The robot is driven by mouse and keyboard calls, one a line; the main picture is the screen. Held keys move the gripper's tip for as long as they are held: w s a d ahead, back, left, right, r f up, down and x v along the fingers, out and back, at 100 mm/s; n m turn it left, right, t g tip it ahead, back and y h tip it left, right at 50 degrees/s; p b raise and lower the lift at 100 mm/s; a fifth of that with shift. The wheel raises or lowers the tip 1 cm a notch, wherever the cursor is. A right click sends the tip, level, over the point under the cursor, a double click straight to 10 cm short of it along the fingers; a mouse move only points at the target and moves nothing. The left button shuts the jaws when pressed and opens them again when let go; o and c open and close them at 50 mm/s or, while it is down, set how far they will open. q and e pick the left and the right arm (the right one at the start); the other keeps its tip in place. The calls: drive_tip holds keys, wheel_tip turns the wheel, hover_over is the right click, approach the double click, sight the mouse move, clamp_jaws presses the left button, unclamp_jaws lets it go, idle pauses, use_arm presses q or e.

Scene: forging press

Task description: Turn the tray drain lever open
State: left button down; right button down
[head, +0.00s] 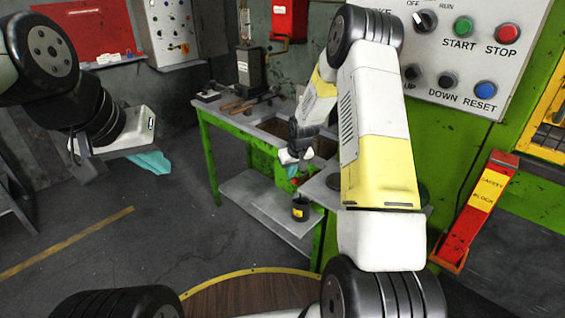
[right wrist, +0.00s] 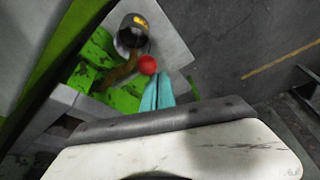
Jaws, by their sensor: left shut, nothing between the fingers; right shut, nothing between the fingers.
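The drain lever's red ball knob (right wrist: 148,64) shows in the right wrist view, just beyond and slightly left of my right gripper's teal fingertips (right wrist: 163,80). I cannot tell whether they touch it. A brown valve or pipe piece (right wrist: 120,74) lies left of the knob, against green metal. In the head view my right gripper (head: 291,172) is low at the front of the green bench, and my arm hides part of that area. Its fingers are together with nothing between them. My left gripper (head: 153,163) hangs at the left over open floor, shut and empty.
A black can with a yellow label (head: 300,208) stands on the bench's lower shelf (head: 262,203), close below the right gripper. Tongs (head: 245,103) lie on the bench top. A control panel (head: 470,50) and red safety block (head: 480,205) are at right.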

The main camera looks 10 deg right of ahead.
drive_tip(key=shift+s+d, duration=0.1)
drive_tip(key=shift+s, duration=0.1)
idle(0.3)
drive_tip(key=v, duration=0.7)
drive_tip(key=shift+r, duration=0.35)
drive_tip(key=s+r+m+t, duration=0.1)
drive_tip(key=s+r, duration=0.5)
drive_tip(key=r, duration=0.3)
drive_tip(key=s+r, duration=0.5)
drive_tip(key=r, duration=0.3)
drive_tip(key=s+a+r, duration=0.1)
drive_tip(key=s+r, duration=0.3)
drive_tip(key=s, duration=0.7)
drive_tip(key=s+a+r+m+t+y, duration=0.1)
drive_tip(key=s+r, duration=0.3)
drive_tip(key=s, duration=0.6)
drive_tip(key=shift+s+a, duration=0.35)
drive_tip(key=shift+s, duration=0.05)
